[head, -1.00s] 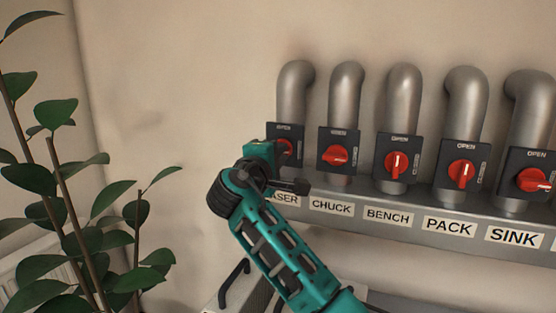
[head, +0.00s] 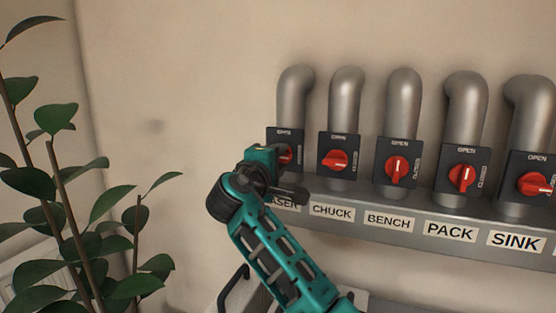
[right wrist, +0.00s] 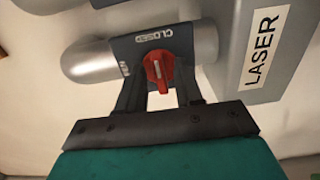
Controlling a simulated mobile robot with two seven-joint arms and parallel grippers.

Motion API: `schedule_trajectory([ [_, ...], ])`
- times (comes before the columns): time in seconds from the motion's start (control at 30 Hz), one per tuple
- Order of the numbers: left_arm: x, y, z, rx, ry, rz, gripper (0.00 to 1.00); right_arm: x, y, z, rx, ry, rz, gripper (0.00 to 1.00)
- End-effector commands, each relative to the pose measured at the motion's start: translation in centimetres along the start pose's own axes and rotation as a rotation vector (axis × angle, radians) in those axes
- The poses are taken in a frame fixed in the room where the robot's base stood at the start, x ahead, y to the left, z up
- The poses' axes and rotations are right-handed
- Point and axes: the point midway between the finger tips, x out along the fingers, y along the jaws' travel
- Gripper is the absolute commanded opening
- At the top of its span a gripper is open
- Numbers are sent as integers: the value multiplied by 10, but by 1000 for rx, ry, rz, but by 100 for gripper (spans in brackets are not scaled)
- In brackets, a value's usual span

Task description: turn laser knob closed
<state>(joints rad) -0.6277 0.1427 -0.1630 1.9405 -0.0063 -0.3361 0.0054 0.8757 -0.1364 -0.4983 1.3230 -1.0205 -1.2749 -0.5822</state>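The laser knob is red on a dark plate (right wrist: 190,42); in the right wrist view the knob (right wrist: 158,72) has its raised ridge roughly in line with the CLOSED print. In the head view the knob (head: 286,155) is partly covered by my right gripper (head: 270,154). In the right wrist view the right gripper's fingers (right wrist: 158,92) stand apart, one on each side of the knob, with narrow gaps. The fingertips are close to the plate; I cannot tell whether they touch it. My left gripper is not in view.
To the right are similar red knobs: CHUCK (head: 334,160), BENCH (head: 396,169), PACK (head: 462,178) and SINK (head: 536,184), above a grey labelled ledge (head: 364,222). A leafy plant (head: 60,205) stands at the left. Bare wall lies between plant and pipes.

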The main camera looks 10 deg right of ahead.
Motion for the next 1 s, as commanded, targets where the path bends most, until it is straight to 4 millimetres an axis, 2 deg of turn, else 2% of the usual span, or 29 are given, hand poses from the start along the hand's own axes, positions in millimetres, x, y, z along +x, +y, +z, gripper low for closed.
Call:
schedule_trajectory([
  [0.27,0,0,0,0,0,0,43,-1,0,0,-1,0,1,38],
  [0.37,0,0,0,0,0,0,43,-8,0,0,0,1,1,38],
  [0.47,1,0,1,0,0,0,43,-23,0,-1,0,3,1,38],
  [0.8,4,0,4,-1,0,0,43,-97,-1,-1,2,3,-1,38],
  [1.0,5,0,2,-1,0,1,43,-123,0,0,0,1,-1,38],
])
